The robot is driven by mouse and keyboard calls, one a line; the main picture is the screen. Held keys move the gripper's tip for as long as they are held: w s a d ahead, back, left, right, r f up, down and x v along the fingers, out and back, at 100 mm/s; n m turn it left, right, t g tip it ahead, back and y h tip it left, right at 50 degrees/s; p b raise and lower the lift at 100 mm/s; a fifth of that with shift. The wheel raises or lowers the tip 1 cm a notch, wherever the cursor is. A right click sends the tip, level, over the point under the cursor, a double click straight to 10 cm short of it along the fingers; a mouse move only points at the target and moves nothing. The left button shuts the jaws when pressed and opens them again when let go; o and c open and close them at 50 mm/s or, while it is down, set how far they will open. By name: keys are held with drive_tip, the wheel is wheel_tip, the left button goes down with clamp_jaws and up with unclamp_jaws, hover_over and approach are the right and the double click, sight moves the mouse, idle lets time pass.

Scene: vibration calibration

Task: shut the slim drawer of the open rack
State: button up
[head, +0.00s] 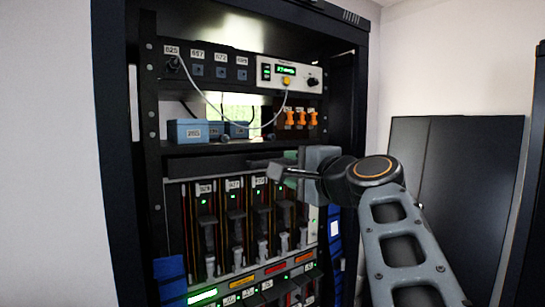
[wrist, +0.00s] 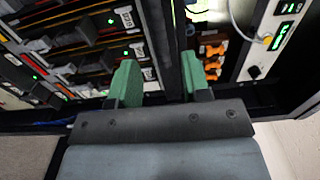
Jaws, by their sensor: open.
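The open rack (head: 151,110) is a tall black frame filled with equipment. A slim dark front (head: 205,166), which looks like the slim drawer, runs across it between the blue-box shelf and the upright modules. How far it stands out is hard to tell. My gripper (head: 268,168) is in front of its right part and hides that end. In the wrist view my gripper (wrist: 160,78) shows two green fingers, spread apart with nothing held between them. A dark band (wrist: 158,35) lies beyond the gap; I cannot tell whether the fingers touch it.
Upright modules (head: 236,215) with green lights sit below. Blue boxes (head: 187,131) and orange clips (head: 301,118) are above, with a loose grey cable (head: 222,113) hanging from a white instrument (head: 290,74). A dark panel (head: 440,190) stands at the right.

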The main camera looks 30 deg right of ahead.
sight(273, 159)
drive_tip(key=w, duration=0.2)
drive_tip(key=w+p, duration=0.1)
drive_tip(key=w, duration=0.2)
drive_tip(key=w+a+p, duration=0.1)
drive_tip(key=w, duration=0.2)
drive_tip(key=shift+c, duration=0.4)
clamp_jaws()
